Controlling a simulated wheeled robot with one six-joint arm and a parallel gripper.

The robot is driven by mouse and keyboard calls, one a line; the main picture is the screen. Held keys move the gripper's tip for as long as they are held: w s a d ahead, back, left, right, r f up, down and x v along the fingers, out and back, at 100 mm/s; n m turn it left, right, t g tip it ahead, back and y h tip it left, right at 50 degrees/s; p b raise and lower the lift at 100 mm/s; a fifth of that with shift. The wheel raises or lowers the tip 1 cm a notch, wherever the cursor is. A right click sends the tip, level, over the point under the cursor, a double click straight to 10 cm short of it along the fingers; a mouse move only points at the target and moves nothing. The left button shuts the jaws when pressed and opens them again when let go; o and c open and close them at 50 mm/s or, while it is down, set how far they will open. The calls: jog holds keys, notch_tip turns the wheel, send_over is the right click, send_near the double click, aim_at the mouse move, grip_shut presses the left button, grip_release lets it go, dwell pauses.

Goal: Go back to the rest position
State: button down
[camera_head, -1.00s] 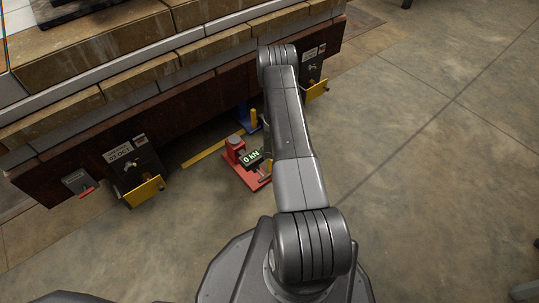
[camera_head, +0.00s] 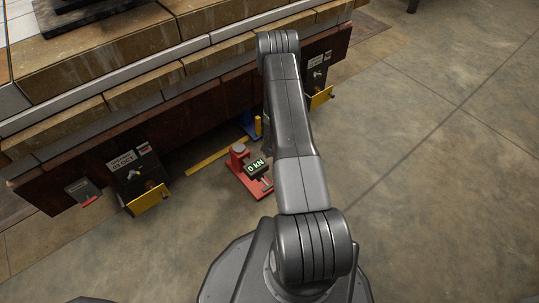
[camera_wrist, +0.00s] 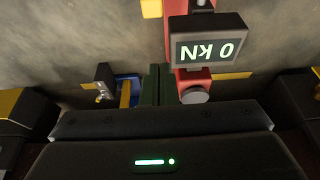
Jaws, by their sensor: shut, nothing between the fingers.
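My gripper (camera_wrist: 158,72) shows in the wrist view as two dark green fingers closed together, with nothing between them. In the head view it is hidden behind my arm, which reaches forward toward the wooden-sided platform. A red jack-like device (camera_head: 239,160) with a "0 kN" readout (camera_head: 256,166) stands on the floor left of my forearm. In the wrist view, the readout (camera_wrist: 208,48) appears upside down, just right of the fingers.
The platform (camera_head: 180,110) with brick-like edging fills the upper left. Dark boxes with yellow plates hang on its side, one on the left (camera_head: 137,175) and one on the right (camera_head: 318,82). A blue part (camera_head: 250,124) sits behind the red device. Open floor (camera_head: 440,170) lies right.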

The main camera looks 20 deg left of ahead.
jog(key=p+v, duration=0.1)
jog(key=v, duration=0.3)
